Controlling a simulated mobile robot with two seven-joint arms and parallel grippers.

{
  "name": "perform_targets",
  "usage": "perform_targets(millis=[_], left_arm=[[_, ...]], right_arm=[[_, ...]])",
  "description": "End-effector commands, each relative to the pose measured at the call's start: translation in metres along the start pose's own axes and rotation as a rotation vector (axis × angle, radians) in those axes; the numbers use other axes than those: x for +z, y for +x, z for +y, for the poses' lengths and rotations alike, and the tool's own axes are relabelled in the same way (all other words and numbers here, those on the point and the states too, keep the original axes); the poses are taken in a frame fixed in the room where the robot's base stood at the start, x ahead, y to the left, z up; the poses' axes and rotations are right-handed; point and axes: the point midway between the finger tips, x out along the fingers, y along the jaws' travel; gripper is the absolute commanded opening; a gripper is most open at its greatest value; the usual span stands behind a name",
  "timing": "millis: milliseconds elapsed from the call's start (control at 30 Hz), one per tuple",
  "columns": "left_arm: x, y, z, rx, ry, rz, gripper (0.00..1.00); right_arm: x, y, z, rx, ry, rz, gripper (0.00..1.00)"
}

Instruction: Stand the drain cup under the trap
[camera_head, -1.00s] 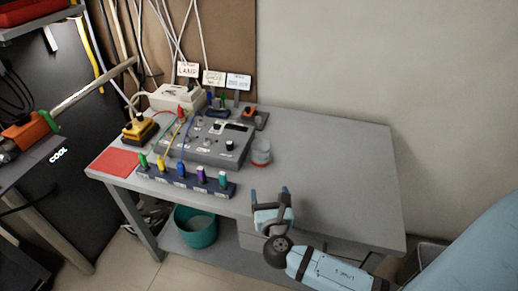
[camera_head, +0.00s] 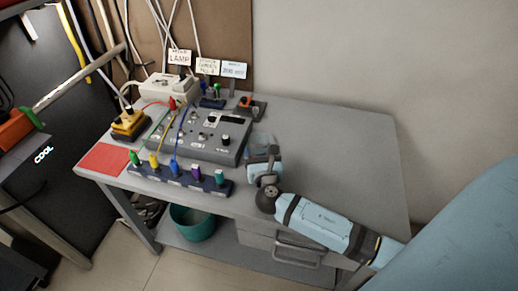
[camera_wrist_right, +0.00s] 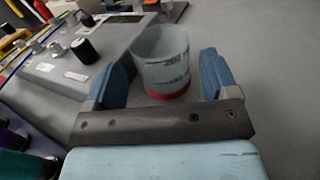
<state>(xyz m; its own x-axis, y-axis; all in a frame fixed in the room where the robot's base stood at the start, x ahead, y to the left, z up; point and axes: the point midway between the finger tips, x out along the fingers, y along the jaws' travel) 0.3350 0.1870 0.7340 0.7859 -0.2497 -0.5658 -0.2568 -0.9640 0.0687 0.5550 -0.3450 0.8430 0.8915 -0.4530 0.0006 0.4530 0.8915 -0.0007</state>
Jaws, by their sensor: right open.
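The drain cup (camera_wrist_right: 161,52) is a clear cup with dark markings and a red base. In the right wrist view it stands upright on the grey table, just beyond and between the two blue fingers of my right gripper (camera_wrist_right: 163,78). The fingers are spread, one on each side of its near part, and I cannot tell that either touches it. In the head view my right gripper (camera_head: 263,148) mostly hides the cup, right of the grey control box. My left gripper is out of view. I cannot make out which part is the trap.
The grey control box (camera_head: 198,134) with knobs is close to the cup's left. A dark strip of coloured plugs (camera_head: 178,178) lies along the front edge. The table's right half (camera_head: 345,150) is clear. A teal bin (camera_head: 192,222) stands below.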

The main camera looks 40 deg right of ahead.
Motion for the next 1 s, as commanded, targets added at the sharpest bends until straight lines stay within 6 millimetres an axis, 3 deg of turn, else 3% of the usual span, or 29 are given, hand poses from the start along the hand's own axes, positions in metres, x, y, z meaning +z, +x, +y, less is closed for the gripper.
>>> perform_targets(millis=[167, 433, 667, 833, 900, 1000], left_arm=[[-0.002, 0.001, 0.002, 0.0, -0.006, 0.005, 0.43], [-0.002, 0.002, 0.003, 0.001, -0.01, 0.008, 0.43], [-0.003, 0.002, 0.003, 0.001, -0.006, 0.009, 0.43], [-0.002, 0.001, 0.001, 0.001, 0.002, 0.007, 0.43], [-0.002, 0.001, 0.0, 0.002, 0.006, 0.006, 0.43], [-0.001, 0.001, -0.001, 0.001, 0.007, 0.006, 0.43]], right_arm=[[0.001, 0.011, 0.0, 0.0, 0.0, 0.0, 0.8], [0.002, 0.049, 0.0, 0.0, 0.0, 0.0, 0.8], [0.002, 0.053, 0.0, 0.0, 0.0, 0.001, 0.8], [0.002, 0.053, 0.0, 0.0, 0.0, 0.001, 0.45], [0.002, 0.053, 0.0, 0.0, 0.001, 0.001, 0.39], [0.002, 0.053, 0.0, 0.0, 0.001, 0.001, 0.39]])
